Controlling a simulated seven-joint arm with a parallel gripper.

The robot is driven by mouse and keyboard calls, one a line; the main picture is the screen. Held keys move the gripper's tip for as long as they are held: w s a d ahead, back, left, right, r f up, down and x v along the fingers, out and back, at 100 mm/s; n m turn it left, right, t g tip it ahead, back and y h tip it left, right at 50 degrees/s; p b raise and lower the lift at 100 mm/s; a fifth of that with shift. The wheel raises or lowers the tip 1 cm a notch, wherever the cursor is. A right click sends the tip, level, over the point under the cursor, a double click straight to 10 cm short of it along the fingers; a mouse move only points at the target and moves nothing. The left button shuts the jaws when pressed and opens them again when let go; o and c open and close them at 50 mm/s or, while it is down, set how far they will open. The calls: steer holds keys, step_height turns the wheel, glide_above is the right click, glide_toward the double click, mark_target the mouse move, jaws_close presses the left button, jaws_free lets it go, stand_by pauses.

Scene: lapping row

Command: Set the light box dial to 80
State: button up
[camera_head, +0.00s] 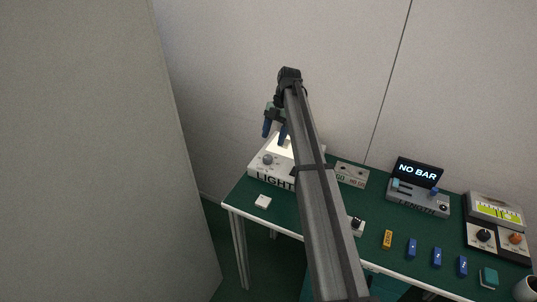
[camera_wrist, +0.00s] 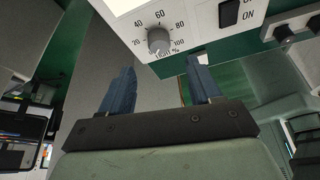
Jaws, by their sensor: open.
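The light box (camera_head: 256,170) is white with "LIGHT" lettering and a glowing top; it stands at the left end of the green table. Its grey round dial (camera_head: 267,160) is on the sloped face. In the wrist view the dial (camera_wrist: 158,40) sits under a printed scale from 20 to 100, labelled in %. Its pointer is too small to read surely. My gripper (camera_head: 275,130) is open and empty, above the box near the dial. In the wrist view its two blue fingers (camera_wrist: 160,70) are spread below the dial, apart from it.
A black rocker switch (camera_wrist: 228,13) marked ON is right of the dial. My arm hides the table's middle.

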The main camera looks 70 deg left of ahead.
mark_target(268, 157)
steer(key=x, duration=0.8)
steer(key=c, duration=1)
steer(key=shift+c, duration=0.2)
